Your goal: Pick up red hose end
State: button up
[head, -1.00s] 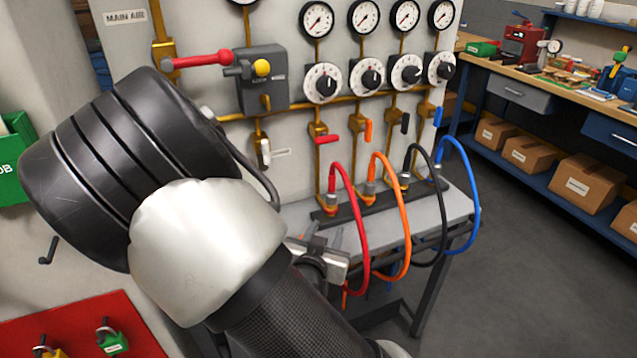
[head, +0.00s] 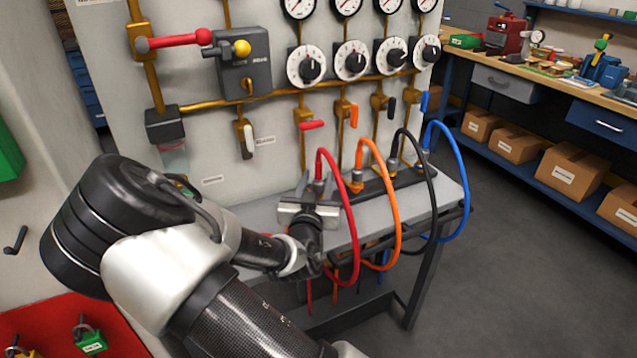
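The red hose (head: 349,225) arches up from a fitting (head: 319,187) on the bench beneath the red-handled valve and hangs down over the bench's front edge. Its upper end is at this fitting; its lower end is not clearly visible. My gripper (head: 306,190) is at the bench's front edge, just left of and close in front of the red hose's fitting. It points away from me toward the panel. Its fingertips are small and partly hidden by its own body, so I cannot tell whether they are open or touch the fitting.
Orange (head: 394,205), black (head: 433,205) and blue (head: 463,190) hoses arch in a row to the right. The panel (head: 215,120) with gauges, dials and valves stands behind. A red board with locks (head: 90,342) is at lower left. The floor (head: 530,270) at right is clear.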

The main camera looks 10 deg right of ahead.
aim_at(319, 161)
jog(key=shift+b+x, duration=0.5)
jog(key=shift+x, duration=2.25)
grip_shut()
jog(key=shift+r, duration=0.2)
jog(key=shift+r+p, duration=0.3)
jog(key=shift+r, duration=0.35)
notch_tip(319, 161, up, 2)
jog(key=shift+r+p, duration=0.15)
jog(key=shift+p, duration=0.25)
jog(key=p+v, duration=0.2)
jog(key=v, duration=1.6)
jog(key=shift+f, duration=0.2)
jog(key=shift+s, duration=0.1)
jog(key=shift+r+p, duration=1.55)
